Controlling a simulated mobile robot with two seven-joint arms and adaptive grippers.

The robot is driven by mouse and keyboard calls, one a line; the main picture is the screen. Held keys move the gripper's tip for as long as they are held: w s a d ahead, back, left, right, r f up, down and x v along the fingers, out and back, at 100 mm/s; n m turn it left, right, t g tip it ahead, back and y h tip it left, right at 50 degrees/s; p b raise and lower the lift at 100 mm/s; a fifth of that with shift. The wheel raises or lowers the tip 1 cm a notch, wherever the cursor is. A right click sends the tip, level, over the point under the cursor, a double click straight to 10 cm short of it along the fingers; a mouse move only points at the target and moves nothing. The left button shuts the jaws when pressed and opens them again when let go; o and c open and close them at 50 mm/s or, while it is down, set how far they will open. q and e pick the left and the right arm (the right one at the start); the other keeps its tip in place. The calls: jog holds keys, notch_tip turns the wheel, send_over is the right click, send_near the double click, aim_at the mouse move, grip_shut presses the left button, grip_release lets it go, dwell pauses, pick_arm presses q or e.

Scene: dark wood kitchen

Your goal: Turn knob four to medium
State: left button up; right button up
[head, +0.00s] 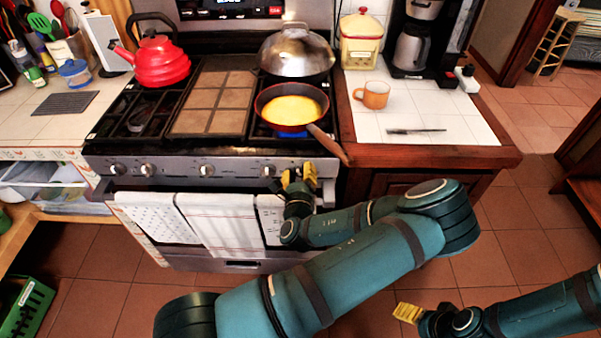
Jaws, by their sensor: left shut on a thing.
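The stove's front panel (180,175) carries a row of round silver knobs. Two are at the left, one is near the middle (207,170), and one shows just left of my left gripper (268,171). My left gripper (298,177) is at the right end of this panel, its yellow fingertips shut on the rightmost knob. The fingers hide most of that knob, so its angle cannot be read. My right gripper (408,312) is low at the right, over the floor and away from the stove. Whether its yellow fingers are apart is unclear.
A pan of yellow food (292,109) sits on the front right burner, with blue flame below and its handle (330,145) jutting over the counter edge. A red kettle (160,62) and a domed lid (297,55) stand behind. Towels (218,222) hang below the knobs.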

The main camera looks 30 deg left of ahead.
pick_arm(q)
jog(key=n, duration=0.5)
jog(key=shift+s+a+f+n+b, duration=0.1)
jog(key=shift+a+f+n+b, duration=0.2)
jog(key=shift+b, duration=0.1)
jog(key=n, duration=0.4)
jog(key=n+b, duration=0.1)
jog(key=shift+f+n, duration=0.3)
jog(key=shift+n, duration=0.1)
jog(key=o, duration=1.2)
jog(key=shift+o, duration=0.2)
